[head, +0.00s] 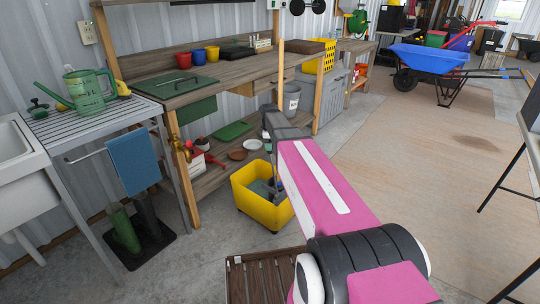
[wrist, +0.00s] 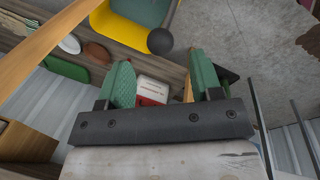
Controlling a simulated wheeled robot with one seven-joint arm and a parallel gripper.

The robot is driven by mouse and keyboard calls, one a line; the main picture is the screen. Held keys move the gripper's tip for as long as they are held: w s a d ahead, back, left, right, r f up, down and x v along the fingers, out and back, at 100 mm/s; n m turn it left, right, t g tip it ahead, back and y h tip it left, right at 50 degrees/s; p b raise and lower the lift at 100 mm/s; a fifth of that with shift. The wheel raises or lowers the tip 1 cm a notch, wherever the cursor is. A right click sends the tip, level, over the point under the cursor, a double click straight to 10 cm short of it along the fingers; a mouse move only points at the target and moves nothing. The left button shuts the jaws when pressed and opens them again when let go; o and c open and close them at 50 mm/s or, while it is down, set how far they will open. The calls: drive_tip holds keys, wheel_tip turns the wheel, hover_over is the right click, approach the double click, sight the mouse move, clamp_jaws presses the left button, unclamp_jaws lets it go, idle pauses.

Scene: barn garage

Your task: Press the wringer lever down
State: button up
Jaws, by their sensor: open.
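The yellow mop bucket (head: 246,207) stands on the floor in front of the potting bench, with a grey-green wringer part (head: 262,187) inside it. In the wrist view the bucket's yellow wall (wrist: 112,30) is at the top. A round dark knob (wrist: 160,41), apparently the end of the wringer lever, shows just beyond my fingertips, roughly centred between them. My gripper (wrist: 162,62) has two green-padded fingers spread apart with nothing held between them. I cannot tell whether it touches the knob. In the head view my pink arm reaches over the bucket and hides part of it, including most of the lever.
The wooden potting bench (head: 180,88) with a lower shelf (head: 215,176) stands behind the bucket. A slatted metal table (head: 85,118) is at left, a brown slatted crate (head: 262,272) in front. Open floor (head: 400,140) lies to the right, with a blue wheelbarrow (head: 418,57) beyond.

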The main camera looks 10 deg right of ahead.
sight(270, 153)
drive_tip(key=f, duration=0.2)
drive_tip(key=w+f, duration=0.1)
drive_tip(key=f, duration=0.4)
drive_tip(key=shift+w+d+f, duration=0.2)
drive_tip(key=shift+f, duration=0.2)
clamp_jaws()
drive_tip(key=shift+w, duration=0.1)
